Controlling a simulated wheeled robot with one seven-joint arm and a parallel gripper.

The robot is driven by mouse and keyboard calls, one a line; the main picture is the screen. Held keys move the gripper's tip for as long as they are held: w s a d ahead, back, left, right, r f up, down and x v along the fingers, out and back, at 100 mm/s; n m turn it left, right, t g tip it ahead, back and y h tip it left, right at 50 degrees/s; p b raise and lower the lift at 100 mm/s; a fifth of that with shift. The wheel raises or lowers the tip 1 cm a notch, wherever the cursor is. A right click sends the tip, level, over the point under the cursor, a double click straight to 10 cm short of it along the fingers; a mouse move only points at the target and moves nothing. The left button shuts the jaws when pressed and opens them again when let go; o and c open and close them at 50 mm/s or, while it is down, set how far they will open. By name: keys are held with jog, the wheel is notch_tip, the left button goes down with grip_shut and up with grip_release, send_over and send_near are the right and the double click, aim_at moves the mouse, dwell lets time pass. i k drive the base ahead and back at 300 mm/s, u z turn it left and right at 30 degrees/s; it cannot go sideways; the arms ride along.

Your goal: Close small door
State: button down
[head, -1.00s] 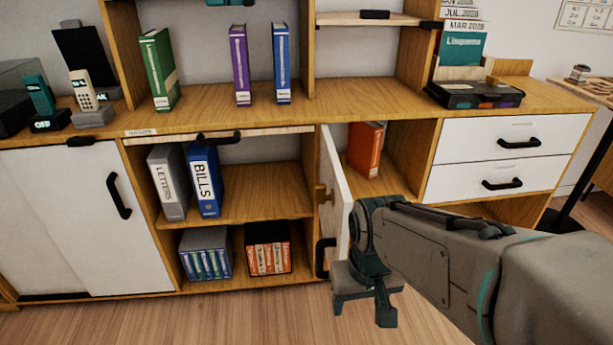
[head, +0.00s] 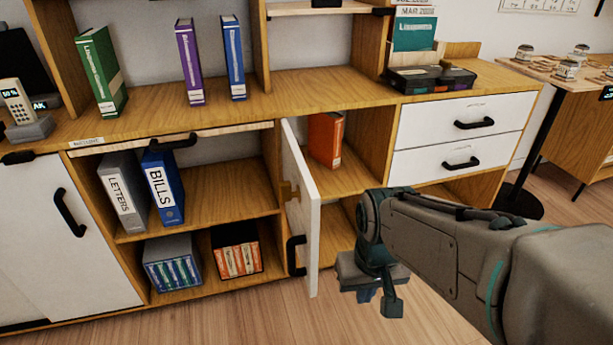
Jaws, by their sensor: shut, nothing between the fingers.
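The small white door (head: 301,215) stands open, swung out from the cabinet and seen nearly edge-on, with its hinge (head: 289,191) on its left side. Its black handle (head: 296,255) is low near the front edge. The compartment behind it shows an orange book (head: 326,139) on the shelf. My gripper (head: 378,300) is to the right of the door, low and in front of the opening, apart from the door in the picture. Its fingers are shut and empty. My arm hides part of the cabinet's lower right.
Left of the door is an open compartment with binders (head: 163,187) and boxes of books (head: 236,250). White drawers (head: 459,122) are on the right. A sliding white door (head: 75,235) is at the left. Wooden floor in front is clear.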

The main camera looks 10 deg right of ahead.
aim_at(303, 212)
jog(key=z, duration=2.05)
jog(key=k, duration=0.9)
jog(key=u, duration=1.2)
jog(key=i, duration=0.5)
jog(key=u, duration=0.05)
